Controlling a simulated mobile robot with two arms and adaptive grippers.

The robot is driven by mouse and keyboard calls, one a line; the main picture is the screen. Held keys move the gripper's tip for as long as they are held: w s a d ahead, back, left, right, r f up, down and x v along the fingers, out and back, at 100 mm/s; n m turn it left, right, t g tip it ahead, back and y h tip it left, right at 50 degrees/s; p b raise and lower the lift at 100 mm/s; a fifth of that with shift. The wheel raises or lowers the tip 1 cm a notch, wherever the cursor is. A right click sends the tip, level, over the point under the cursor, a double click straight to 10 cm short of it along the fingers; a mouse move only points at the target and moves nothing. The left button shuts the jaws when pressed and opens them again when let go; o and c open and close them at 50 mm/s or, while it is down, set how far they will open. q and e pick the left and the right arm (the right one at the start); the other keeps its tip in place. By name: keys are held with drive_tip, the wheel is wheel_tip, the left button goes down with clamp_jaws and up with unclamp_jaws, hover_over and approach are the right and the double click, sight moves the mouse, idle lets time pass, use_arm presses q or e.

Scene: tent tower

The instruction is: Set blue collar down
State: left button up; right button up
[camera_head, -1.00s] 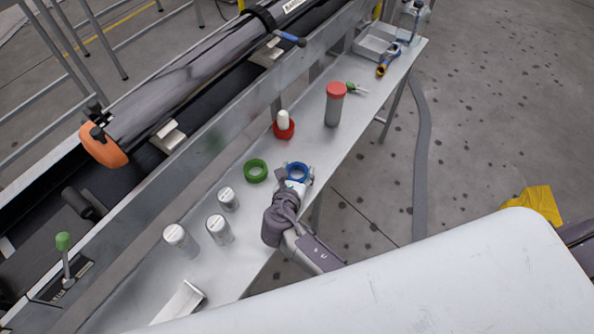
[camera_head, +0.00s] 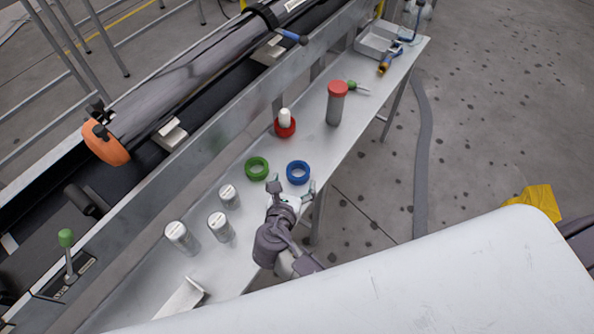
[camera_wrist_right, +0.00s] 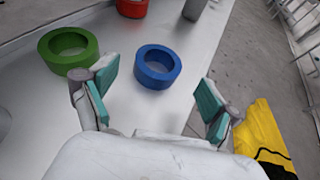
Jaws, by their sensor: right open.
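The blue collar (camera_head: 298,172) lies flat on the metal table near its front edge. It also shows in the right wrist view (camera_wrist_right: 158,66), just beyond the fingertips and between their lines. My right gripper (camera_head: 293,187) is open and empty, on the near side of the collar and apart from it. Its teal-padded fingers (camera_wrist_right: 158,92) are spread wide in the wrist view. My left gripper is not in view.
A green ring (camera_head: 257,169) lies left of the blue collar. A red ring with a white post (camera_head: 285,124) and a red-capped grey cylinder (camera_head: 335,106) stand farther back. Several white-topped cylinders (camera_head: 220,228) stand at the near left. A grey tray (camera_head: 376,44) is at the far end.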

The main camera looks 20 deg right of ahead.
drive_tip(key=v, duration=0.5)
drive_tip(key=shift+s+a+r, duration=0.15)
drive_tip(key=shift+s, duration=0.2)
